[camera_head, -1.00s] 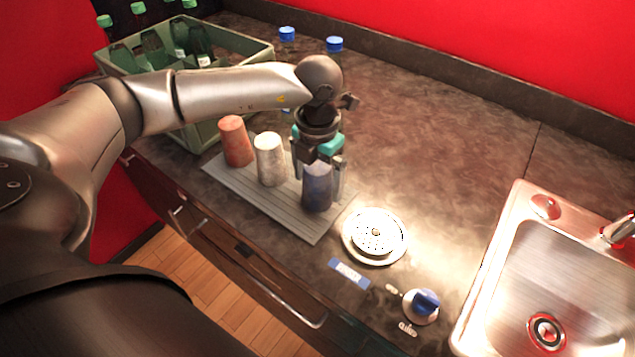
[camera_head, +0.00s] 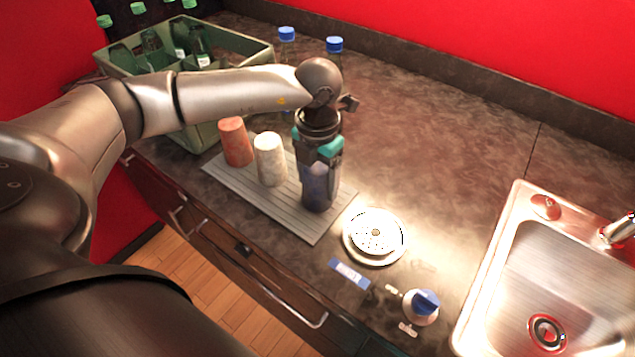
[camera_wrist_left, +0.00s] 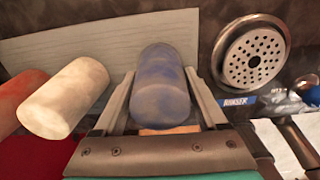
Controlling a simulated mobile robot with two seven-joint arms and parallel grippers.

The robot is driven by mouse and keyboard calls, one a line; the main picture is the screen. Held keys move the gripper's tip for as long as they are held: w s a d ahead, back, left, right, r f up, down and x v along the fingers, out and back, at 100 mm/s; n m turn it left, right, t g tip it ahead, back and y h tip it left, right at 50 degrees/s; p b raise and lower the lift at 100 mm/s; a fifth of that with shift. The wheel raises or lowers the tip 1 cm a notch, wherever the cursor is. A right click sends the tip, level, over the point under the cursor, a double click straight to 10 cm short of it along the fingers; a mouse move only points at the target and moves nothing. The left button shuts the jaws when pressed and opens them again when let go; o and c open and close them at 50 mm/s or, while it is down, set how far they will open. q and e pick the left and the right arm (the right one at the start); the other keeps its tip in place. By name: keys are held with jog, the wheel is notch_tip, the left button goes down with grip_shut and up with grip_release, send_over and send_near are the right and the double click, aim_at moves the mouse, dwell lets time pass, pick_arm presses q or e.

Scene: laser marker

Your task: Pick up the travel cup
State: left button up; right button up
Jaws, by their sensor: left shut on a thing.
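The travel cups stand upside down or lidless, I cannot tell which, in a row on a grey ribbed mat (camera_head: 283,214). The blue cup (camera_head: 318,190) is at the mat's right end, the white cup (camera_head: 270,160) in the middle, the orange-red cup (camera_head: 235,142) at the left. My left gripper (camera_head: 320,185) points down and is shut on the blue cup, which still appears to rest on the mat. In the left wrist view the blue cup (camera_wrist_left: 163,85) sits between the two fingers. My right gripper is not in view.
A round perforated metal plate (camera_head: 375,234) lies right of the mat, near a blue label (camera_head: 349,272) and a blue knob (camera_head: 425,302). A sink (camera_head: 520,270) is at the right. A green crate of bottles (camera_head: 250,55) stands behind left. Two blue-capped bottles (camera_head: 334,45) stand at the back.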

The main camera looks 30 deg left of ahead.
pick_arm(q)
jog(key=shift+c, duration=0.5)
jog(key=shift+r, duration=0.1)
